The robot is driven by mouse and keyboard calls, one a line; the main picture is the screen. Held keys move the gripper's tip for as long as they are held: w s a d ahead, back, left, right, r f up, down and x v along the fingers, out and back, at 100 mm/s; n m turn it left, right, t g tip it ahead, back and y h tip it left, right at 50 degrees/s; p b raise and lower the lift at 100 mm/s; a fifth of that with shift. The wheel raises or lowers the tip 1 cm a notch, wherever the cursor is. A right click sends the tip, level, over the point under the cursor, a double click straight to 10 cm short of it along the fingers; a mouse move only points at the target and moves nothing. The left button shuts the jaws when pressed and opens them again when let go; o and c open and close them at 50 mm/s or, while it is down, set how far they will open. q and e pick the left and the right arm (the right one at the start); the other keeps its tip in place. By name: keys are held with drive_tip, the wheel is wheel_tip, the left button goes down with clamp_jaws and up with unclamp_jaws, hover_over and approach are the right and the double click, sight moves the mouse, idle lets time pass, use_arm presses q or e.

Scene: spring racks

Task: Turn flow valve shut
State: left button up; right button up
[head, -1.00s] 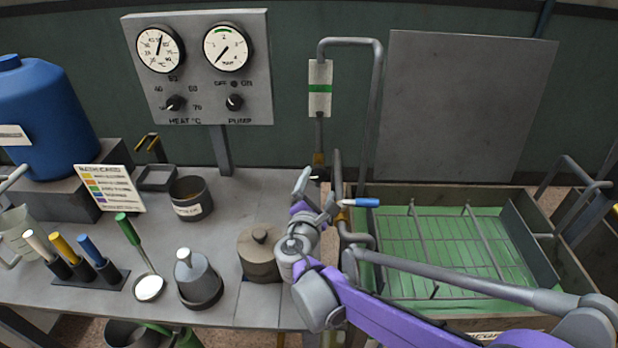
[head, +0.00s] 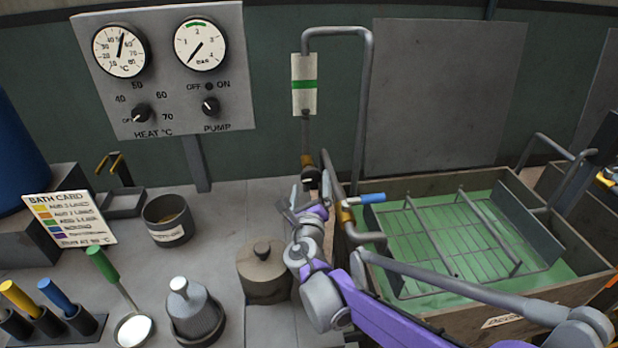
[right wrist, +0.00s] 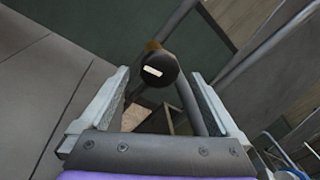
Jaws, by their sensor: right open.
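The flow valve looks to be the black round knob (head: 311,175) with a white mark, on a brass fitting in the pipe below the green-banded flow tube (head: 304,84). In the right wrist view the knob (right wrist: 158,70) shows face-on, its white mark slightly tilted from level. My right gripper (head: 311,196) is open just in front of the knob. In the wrist view its two fingers (right wrist: 160,80) stand either side of the knob, with gaps visible, so it is not gripped. My left gripper is not in view.
A blue-handled valve (head: 372,198) sits close right of my right gripper, on the wooden bath (head: 590,282) of green liquid. The gauge panel (head: 165,60) stands behind the bench. A bent pipe (head: 367,100) rises near the valve.

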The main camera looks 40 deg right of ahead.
sight(311, 179)
drive_tip(key=x, duration=0.4)
drive_tip(key=c, duration=1.4)
